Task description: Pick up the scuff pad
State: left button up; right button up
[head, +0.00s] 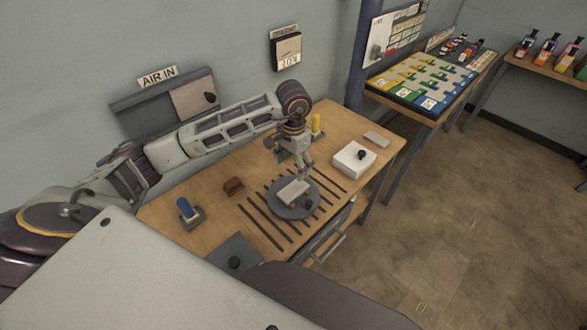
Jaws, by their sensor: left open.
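A small reddish-brown block (233,186) lies on the wooden workbench (215,215), left of the slots; it looks most like the scuff pad, though it is too small to be sure. My left gripper (303,172) is open and points down over a round grey plate (291,211) on the bench. A pale flat piece (293,191) lies on this plate, just below the fingers. I cannot tell whether the fingers touch it. The brown block is to the left of the gripper and apart from it. My right gripper is not in view.
A blue-topped item (186,210) stands at the left of the bench, a yellow cylinder (316,123) behind the gripper. A white box with a black knob (353,160) and a grey flat block (376,138) are at the right. Dark slots surround the plate.

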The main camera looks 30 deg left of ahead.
aim_at(231, 187)
jog(key=u, duration=1.55)
